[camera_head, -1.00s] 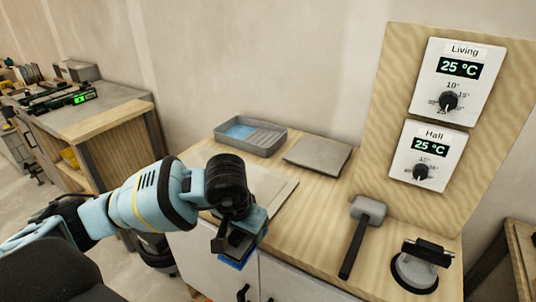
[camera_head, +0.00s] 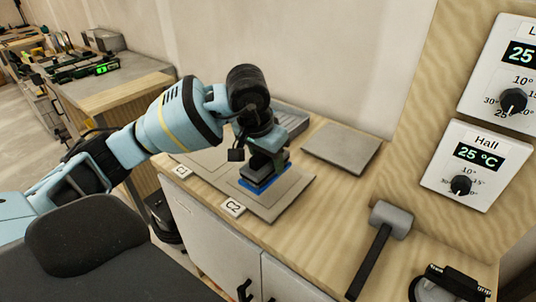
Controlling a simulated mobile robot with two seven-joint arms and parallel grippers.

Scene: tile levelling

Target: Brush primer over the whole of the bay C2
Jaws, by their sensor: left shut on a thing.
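Bay C2 (camera_head: 292,187) is a flat grey-beige patch on the worktop, with its label "C2" (camera_head: 232,207) at the front edge. My left gripper (camera_head: 268,150) is shut on a dark block-shaped brush with a blue lower edge (camera_head: 252,187). The brush is over the bay and appears to be on or just above its surface; I cannot tell if it touches. The brush and gripper hide part of the bay. No primer coat can be made out on the visible part. My right gripper is not in view.
Bay C1, with its label (camera_head: 182,171), lies to the left. The grey primer tray (camera_head: 292,118) is behind my arm, mostly hidden. A grey tile (camera_head: 342,148) lies behind, right. A mallet (camera_head: 390,218) and a suction lifter (camera_head: 450,285) are at right, below the thermostat panel (camera_head: 462,165).

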